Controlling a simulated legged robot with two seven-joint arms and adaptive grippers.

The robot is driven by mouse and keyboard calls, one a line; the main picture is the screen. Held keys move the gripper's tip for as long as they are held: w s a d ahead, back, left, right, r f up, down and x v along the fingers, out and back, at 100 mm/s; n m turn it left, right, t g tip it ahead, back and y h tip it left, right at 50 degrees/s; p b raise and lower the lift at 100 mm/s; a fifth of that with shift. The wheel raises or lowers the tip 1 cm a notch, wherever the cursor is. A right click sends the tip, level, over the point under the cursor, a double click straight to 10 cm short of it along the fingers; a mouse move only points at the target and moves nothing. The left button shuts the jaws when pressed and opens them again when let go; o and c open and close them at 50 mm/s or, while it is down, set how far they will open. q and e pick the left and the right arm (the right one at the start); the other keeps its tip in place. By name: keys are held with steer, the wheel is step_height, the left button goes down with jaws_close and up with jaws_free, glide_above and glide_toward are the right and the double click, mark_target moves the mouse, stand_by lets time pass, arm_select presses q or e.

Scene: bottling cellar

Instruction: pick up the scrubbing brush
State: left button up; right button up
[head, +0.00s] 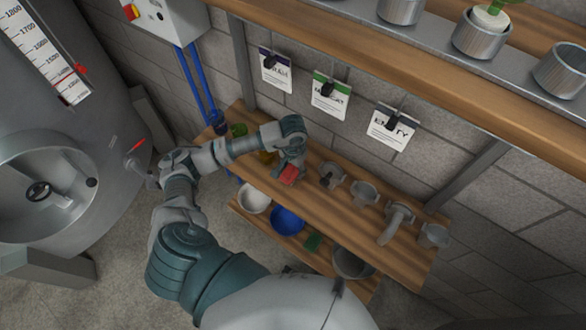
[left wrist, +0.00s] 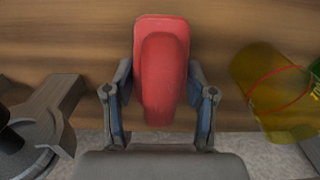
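The red scrubbing brush (head: 289,174) lies on the upper board of the wooden shelf (head: 345,230), partly covered by my gripper in the head view. In the left wrist view the brush (left wrist: 163,75) shows its red back and rounded grip, with its lower side hidden. My left gripper (head: 287,166) reaches down over it. In the left wrist view the fingers of this gripper (left wrist: 160,80) stand apart on either side of the brush, with narrow gaps by the tips; I see no clear grip. My right gripper is not in view.
Metal fittings (head: 364,192) stand on the board right of the brush. A yellow vessel (left wrist: 275,90) stands close on its other side. A white bowl (head: 254,199) and a blue bowl (head: 288,219) sit on the lower board. A steel tank (head: 60,150) is at left.

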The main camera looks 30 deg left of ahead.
arm_select(q)
steer(key=shift+r, duration=0.1)
steer(key=shift+r, duration=0.6)
step_height(320, 180, up, 2)
steer(key=shift+r+b, duration=0.1)
steer(key=shift+b, duration=0.5)
steer(key=shift+s+d+r+p, duration=0.25)
steer(key=shift+s+d+p, duration=0.25)
steer(key=shift+s, duration=2.15)
steer(key=shift+s+d+r+p, duration=0.25)
steer(key=shift+s+d+p, duration=0.25)
steer(key=shift+s, duration=2.1)
steer(key=shift+s+d+r+p, duration=0.25)
steer(key=shift+s+d+p, duration=0.25)
steer(key=shift+s, duration=2.15)
steer(key=shift+f, duration=0.1)
